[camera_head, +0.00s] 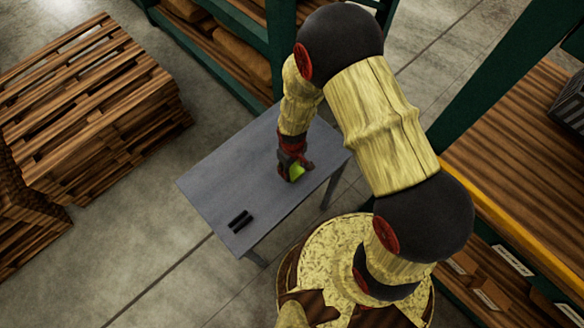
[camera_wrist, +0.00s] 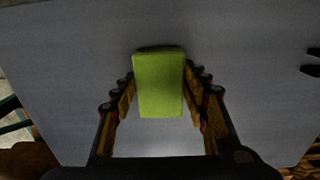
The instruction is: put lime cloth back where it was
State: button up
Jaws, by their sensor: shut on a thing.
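The lime cloth (camera_wrist: 158,85) is a folded, block-like lime-green piece. It sits between the two fingers of my gripper (camera_wrist: 165,76) in the wrist view, and the gripper is shut on it.
Two small black bars (camera_head: 240,220) lie near the table's front left corner. Wooden pallets (camera_head: 85,110) are stacked on the left. A green-framed shelf (camera_head: 225,50) stands behind, and a wooden rack (camera_head: 520,160) is on the right. Most of the tabletop is clear.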

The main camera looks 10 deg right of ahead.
jog(key=shift+f, duration=0.15)
jog(key=o, duration=1)
notch_tip(320, 180, up, 12)
notch_tip(320, 180, up, 14)
jog(key=f+m+t, duration=0.1)
jog(key=m+t, duration=0.1)
send_over(292, 169)
jog(key=w+d, duration=0.2)
jog(key=d, duration=0.1)
jog(key=s+d+r+m+t, duration=0.1)
jog(key=s+d+r, duration=0.2)
jog(key=r, duration=0.4)
jog(key=s+d+r+m+t, duration=0.1)
jog(key=s+d+r+m, duration=0.1)
jog(key=s+r, duration=0.4)
jog(key=s+d+r+m+t, duration=0.1)
jog(key=s+d+r, duration=0.2)
jog(key=r, duration=0.6)
jog(key=shift+s+d+r+m+t+p, duration=0.1)
jog(key=shift+s+d+m+t+p, duration=0.1)
jog(key=shift+s, duration=0.25)
jog(key=shift+s+d+r+m+t+p, duration=0.1)
jog(key=shift+s+d+m+p, duration=0.1)
jog(key=shift+s, duration=0.2)
